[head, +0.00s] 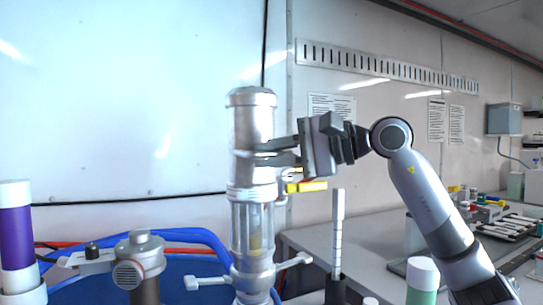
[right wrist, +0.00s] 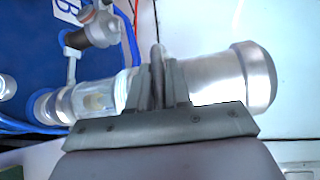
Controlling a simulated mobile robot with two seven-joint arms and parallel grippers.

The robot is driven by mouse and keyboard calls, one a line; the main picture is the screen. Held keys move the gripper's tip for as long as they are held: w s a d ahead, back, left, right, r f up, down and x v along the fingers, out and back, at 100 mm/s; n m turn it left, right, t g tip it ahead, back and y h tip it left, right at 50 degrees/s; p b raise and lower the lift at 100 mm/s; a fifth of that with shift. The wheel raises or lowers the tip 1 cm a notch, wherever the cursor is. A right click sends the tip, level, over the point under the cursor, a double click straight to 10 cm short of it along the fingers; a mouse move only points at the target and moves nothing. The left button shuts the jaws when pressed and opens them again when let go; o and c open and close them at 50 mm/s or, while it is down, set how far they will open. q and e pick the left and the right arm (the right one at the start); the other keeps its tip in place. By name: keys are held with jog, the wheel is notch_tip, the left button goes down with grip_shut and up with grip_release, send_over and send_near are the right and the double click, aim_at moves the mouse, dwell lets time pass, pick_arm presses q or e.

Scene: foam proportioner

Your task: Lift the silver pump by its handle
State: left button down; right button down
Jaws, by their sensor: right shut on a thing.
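The silver pump (head: 252,122) stands upright in the middle of the head view, with a clear glass section below its upper metal body and side arms near the bottom. Its lower end is cut off by the frame, so I cannot tell whether it is off its support. My right gripper (head: 275,151) comes in from the right and is shut at the upper body. In the right wrist view, the pump (right wrist: 215,80) runs across the picture, and the gripper's fingers (right wrist: 160,85) close on its thin grey handle (right wrist: 157,62). My left gripper is not in view.
A blue barrel or container with a blue hose (head: 195,235) is behind the pump. A purple bottle (head: 17,237) stands far left, beside a grey valve fitting (head: 140,258). A white marked rod (head: 338,225) and a green bottle (head: 422,280) stand right. A bench (head: 370,240) runs along the wall.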

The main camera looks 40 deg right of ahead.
aim_at(272, 125)
notch_tip(272, 125, up, 5)
jog(key=p, duration=0.4)
jog(key=shift+r, duration=0.2)
jog(key=shift+f, duration=0.1)
jog(key=c, duration=1.2)
grip_release()
jog(key=shift+f, duration=0.1)
jog(key=shift+s+d+b, duration=0.2)
jog(key=shift+s+b, duration=0.05)
jog(key=shift+b, duration=0.05)
jog(key=b+v, duration=0.2)
jog(key=v, duration=0.4)
jog(key=shift+s+d, duration=0.15)
jog(key=shift+s, duration=0.15)
